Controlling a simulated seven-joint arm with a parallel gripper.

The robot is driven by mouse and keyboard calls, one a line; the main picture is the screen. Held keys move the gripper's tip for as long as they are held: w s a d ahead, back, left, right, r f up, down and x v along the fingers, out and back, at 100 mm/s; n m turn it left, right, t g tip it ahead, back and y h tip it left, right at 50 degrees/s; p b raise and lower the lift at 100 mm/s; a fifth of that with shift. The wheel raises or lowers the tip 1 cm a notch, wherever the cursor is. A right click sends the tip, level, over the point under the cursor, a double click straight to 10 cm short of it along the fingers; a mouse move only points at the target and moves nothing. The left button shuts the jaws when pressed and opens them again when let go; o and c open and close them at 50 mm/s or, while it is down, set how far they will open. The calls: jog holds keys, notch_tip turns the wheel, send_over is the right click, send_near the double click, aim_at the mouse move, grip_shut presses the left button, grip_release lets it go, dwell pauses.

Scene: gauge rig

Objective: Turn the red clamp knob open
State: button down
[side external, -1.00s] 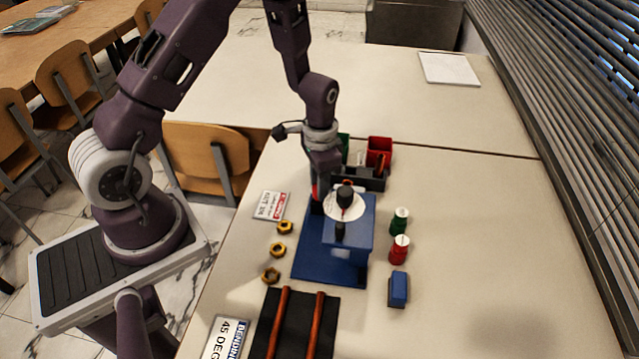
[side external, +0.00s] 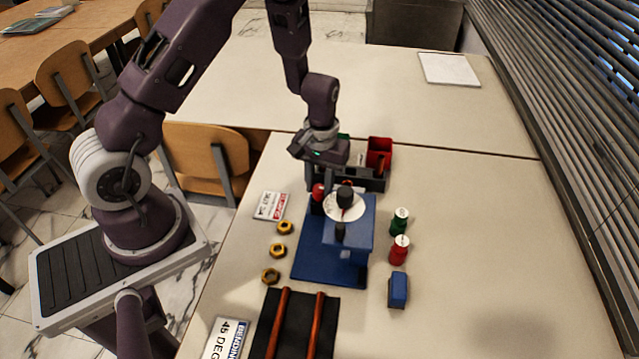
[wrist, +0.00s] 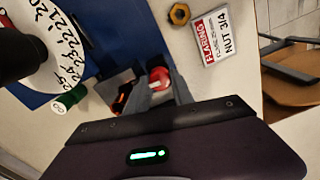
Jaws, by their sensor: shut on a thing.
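The blue rig (side external: 350,240) stands on the table with a white dial (side external: 352,208) and black knobs on top. The red clamp knob (side external: 318,191) is at the rig's back left corner. My gripper (side external: 320,186) reaches down over this knob from behind. In the wrist view the red knob (wrist: 159,75) sits between the two fingertips, and my gripper (wrist: 160,82) is shut on it. The fingers partly hide the knob's sides, and its shaft is hidden.
A dark tray with a red bin (side external: 380,150) stands behind the rig. A label card (side external: 271,206) and brass nuts (side external: 278,250) lie left. Green (side external: 399,221) and red (side external: 399,249) capped pieces and a blue block (side external: 398,290) stand right. Copper rods lie in front.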

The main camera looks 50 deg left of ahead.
jog(key=shift+n, duration=0.5)
